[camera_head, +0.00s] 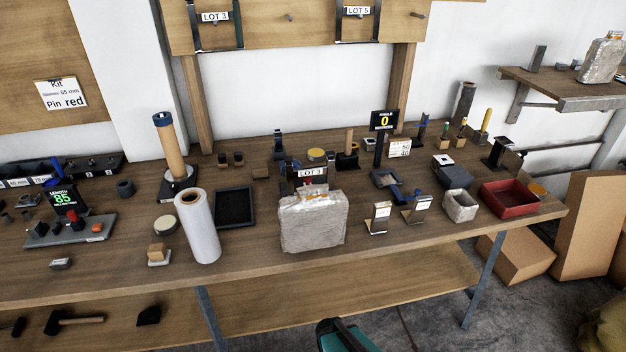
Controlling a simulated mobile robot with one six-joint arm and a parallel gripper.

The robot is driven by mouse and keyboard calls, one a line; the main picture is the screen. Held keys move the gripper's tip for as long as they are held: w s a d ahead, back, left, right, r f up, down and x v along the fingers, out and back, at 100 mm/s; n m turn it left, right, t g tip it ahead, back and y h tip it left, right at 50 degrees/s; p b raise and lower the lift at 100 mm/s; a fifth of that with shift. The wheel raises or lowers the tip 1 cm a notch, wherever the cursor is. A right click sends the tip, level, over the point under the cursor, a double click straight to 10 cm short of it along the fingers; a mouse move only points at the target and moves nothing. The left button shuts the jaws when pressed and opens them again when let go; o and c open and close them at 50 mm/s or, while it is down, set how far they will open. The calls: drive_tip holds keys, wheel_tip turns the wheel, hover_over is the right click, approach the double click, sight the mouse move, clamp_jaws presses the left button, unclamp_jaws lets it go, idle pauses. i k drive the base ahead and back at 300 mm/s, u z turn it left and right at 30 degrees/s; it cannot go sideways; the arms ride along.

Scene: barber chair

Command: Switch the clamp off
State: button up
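A grey bench device (70,230) sits at the left of the wooden workbench. It carries a red knob or button (72,215), an orange button (97,228) and a black display (62,198) reading LENGTH 85 in green. A second device, with a black display (384,121) reading ANGLE 0 in yellow, stands at the right, with a blue part (400,194) in front of it. I cannot tell which of these, if either, is the clamp, nor whether it is on. My gripper is not in view.
A white roll (198,226), a wrapped package (313,222) and a black tray (235,207) stand near the front middle. A red bin (509,198) is at the right. A teal and black object (345,336) shows at the bottom edge. Cardboard boxes (592,225) stand right.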

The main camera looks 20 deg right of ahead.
sight(307, 179)
drive_tip(key=z, duration=0.1)
drive_tip(key=k, duration=0.65)
drive_tip(key=u, duration=0.45)
drive_tip(key=i, duration=0.95)
drive_tip(key=u, duration=0.95)
drive_tip(key=i, duration=0.6)
drive_tip(key=u, duration=0.55)
